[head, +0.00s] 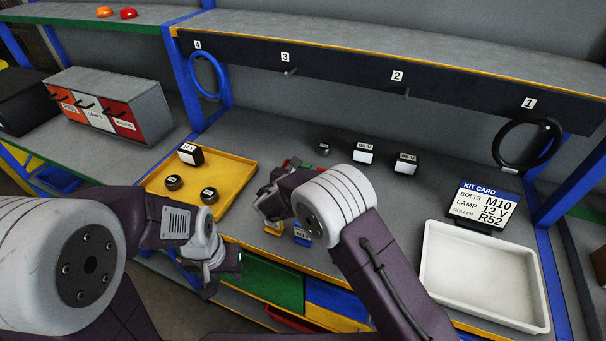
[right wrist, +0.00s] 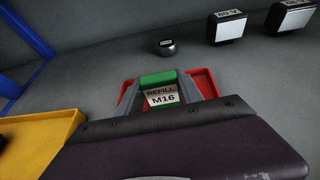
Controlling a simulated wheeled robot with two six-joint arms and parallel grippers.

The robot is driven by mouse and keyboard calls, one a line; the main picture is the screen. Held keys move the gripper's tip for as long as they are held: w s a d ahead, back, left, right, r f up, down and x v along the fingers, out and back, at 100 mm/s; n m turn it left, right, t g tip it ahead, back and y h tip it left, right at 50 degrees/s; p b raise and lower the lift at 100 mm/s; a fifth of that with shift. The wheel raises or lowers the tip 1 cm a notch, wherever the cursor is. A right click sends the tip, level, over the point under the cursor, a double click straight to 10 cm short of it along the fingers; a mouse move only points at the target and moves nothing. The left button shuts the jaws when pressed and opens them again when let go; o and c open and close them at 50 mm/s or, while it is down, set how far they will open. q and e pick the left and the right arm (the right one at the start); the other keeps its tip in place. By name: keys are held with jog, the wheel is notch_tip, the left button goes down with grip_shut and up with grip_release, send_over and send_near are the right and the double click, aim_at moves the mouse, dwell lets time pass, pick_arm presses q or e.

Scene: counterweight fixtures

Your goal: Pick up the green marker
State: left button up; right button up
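The green marker shows in the right wrist view as a green-topped block (right wrist: 158,79) with a white "REFILL M16" label facing the camera. In the head view only a small green patch (head: 287,163) shows behind my right gripper (head: 270,203). Red surfaces (right wrist: 204,83) show on both sides of the marker.
A yellow tray (head: 240,172) with dark pieces lies to the left. Small yellow (head: 273,229) and blue (head: 302,235) labelled pieces stand at the front edge. A small dark round piece (right wrist: 167,47) and dark blocks (right wrist: 227,27) stand behind. A white tray (head: 487,310) is at right.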

aim_at(304, 164)
notch_tip(304, 164, up, 4)
jog(key=shift+d+r, duration=0.1)
jog(key=shift+r, duration=0.05)
jog(key=d+r+b, duration=0.1)
jog(key=d+r, duration=0.2)
jog(key=d, duration=0.2)
jog(key=s+d+r+b, duration=0.1)
jog(key=d+r, duration=0.2)
jog(key=d, duration=0.3)
jog(key=shift+r, duration=0.25)
